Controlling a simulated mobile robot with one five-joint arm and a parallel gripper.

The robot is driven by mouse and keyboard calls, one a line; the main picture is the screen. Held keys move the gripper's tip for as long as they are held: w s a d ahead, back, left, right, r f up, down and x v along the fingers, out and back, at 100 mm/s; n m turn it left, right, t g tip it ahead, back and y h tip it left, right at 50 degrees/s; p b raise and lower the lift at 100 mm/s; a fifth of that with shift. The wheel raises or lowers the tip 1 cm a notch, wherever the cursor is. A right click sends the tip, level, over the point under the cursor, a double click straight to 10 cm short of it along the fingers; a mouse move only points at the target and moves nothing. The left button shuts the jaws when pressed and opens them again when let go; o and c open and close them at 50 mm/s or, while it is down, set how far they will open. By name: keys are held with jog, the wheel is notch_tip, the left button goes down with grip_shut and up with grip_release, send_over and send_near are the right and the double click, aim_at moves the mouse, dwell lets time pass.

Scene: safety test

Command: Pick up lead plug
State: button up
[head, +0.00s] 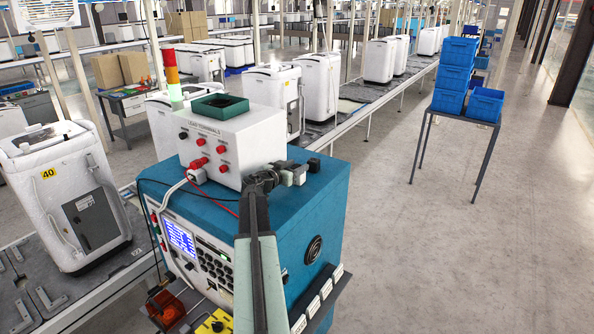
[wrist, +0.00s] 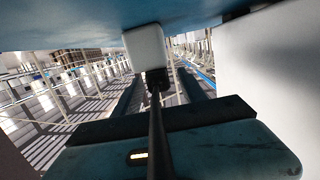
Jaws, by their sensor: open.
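A red plug with a pale body (head: 197,176) sits at the lower left of the white lead terminals box (head: 229,141), with a white lead running from it. My gripper (head: 284,176) is open, low over the blue cabinet top, to the right of the box and apart from the red plug. In the wrist view, which looks upside down, my gripper (wrist: 158,88) has dark fingers either side of a small pale block (wrist: 146,47) with a dark end. I cannot tell what this block is. The red plug is not recognisable there.
The box stands on the blue cabinet (head: 318,190) and carries a green open tray (head: 219,105).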

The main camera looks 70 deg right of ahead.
grip_shut()
